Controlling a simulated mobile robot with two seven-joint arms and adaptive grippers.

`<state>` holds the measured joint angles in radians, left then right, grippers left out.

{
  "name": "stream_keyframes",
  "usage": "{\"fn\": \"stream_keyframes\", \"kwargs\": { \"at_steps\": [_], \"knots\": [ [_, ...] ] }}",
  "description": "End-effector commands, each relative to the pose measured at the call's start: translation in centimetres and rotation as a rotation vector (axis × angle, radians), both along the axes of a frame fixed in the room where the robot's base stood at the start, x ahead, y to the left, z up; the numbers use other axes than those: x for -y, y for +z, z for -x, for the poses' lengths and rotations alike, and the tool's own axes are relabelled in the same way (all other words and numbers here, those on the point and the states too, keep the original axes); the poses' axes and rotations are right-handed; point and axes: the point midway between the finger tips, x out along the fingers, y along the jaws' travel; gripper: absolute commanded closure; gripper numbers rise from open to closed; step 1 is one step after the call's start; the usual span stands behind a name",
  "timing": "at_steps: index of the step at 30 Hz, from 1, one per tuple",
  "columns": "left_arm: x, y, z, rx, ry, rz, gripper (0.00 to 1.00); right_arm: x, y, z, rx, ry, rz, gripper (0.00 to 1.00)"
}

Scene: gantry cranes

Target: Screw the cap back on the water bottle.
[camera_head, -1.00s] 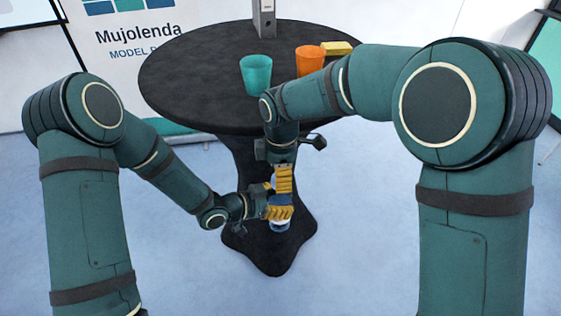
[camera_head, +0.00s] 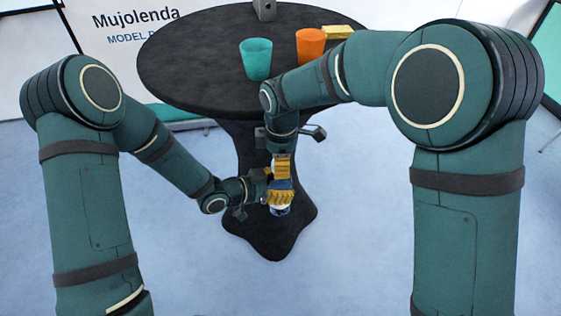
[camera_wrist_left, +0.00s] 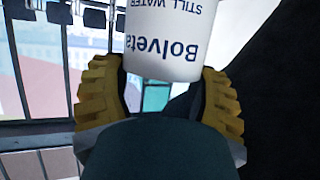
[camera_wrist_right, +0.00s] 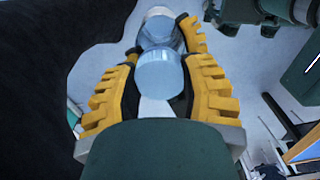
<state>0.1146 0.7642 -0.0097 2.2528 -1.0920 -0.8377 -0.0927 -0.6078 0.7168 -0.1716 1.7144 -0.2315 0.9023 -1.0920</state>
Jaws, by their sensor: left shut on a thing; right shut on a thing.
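The water bottle shows its white label with blue lettering in the left wrist view (camera_wrist_left: 165,45). My left gripper (camera_wrist_left: 163,95) is shut on it from the side. In the head view the bottle's lower end (camera_head: 279,210) shows below my left gripper (camera_head: 279,191). The light blue round cap (camera_wrist_right: 160,70) is between the fingers of my right gripper (camera_wrist_right: 163,85), which is shut on it. In the head view my right gripper (camera_head: 283,167) points down from above, just over the left one. The clear bottle (camera_wrist_right: 157,30) lies behind the cap; I cannot tell whether they touch.
A round black table (camera_head: 190,65) stands ahead, its pedestal behind my grippers. On it are a teal cup (camera_head: 256,60), an orange cup (camera_head: 310,45) and a yellow block (camera_head: 338,32). The floor around the pedestal is clear.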

Motion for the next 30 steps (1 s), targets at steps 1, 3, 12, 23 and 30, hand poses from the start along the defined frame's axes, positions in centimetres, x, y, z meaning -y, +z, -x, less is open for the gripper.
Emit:
{"fn": "stream_keyframes", "kwargs": {
  "at_steps": [1, 3, 12, 23, 30],
  "knots": [
    [0.0, 0.0, 0.0, 0.001, 0.0, 0.0, 1.0, 0.0, 0.0, 0.0, 0.001, -0.055, 0.002, 1.0],
    [0.0, 0.0, 0.0, 0.001, 0.0, 0.001, 1.0, 0.0, 0.0, 0.0, 0.0, -0.129, 0.003, 1.0],
    [0.0, 0.0, 0.0, 0.001, 0.0, 0.001, 1.0, 0.0, 0.0, 0.0, -0.002, -0.208, 0.004, 1.0],
    [0.0, 0.0, 0.0, 0.001, 0.0, 0.001, 1.0, 0.0, 0.0, 0.0, -0.002, -0.206, 0.003, 0.29],
    [0.0, 0.0, 0.0, 0.001, 0.0, 0.001, 1.0, 0.0, 1.4, -0.1, 0.0, -0.206, 0.001, 0.29]
  ]
}}
